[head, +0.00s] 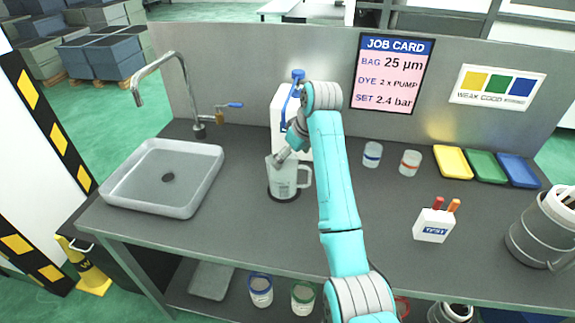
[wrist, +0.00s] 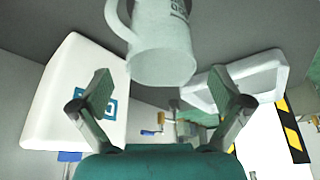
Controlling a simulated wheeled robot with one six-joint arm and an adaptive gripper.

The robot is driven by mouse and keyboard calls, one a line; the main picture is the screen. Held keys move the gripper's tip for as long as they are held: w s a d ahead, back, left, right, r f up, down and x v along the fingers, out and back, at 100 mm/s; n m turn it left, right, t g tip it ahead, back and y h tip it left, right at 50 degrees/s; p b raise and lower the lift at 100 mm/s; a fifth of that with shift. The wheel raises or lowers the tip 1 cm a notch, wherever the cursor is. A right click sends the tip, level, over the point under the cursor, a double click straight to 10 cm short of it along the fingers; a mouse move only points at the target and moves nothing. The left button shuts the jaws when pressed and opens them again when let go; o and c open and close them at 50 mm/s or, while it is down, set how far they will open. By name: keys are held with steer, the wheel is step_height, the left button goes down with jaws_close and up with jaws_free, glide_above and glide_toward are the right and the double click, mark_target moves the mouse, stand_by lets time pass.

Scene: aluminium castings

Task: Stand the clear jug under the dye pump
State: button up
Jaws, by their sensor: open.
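The clear jug (head: 284,180) stands upright on a dark round spot (head: 287,198) on the bench, its handle to the right. In the wrist view the jug (wrist: 162,50) lies just beyond and between my fingertips. My gripper (head: 281,156) is open at the jug's upper part in the head view; the wrist view shows its two fingers (wrist: 160,88) spread apart with nothing between them. The dye pump (head: 298,76) has a blue head and tops a white container (head: 279,104) right behind the jug. My arm hides part of the container and pump.
A sink (head: 150,203) with a tap (head: 165,75) is at left. Two small tubs (head: 372,154) (head: 410,162), coloured trays (head: 453,161), a test-strip box (head: 434,225) and a metal pot (head: 540,235) stand at right. The front middle of the bench (head: 255,240) is clear.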

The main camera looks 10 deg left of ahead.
steer(key=v, duration=0.6)
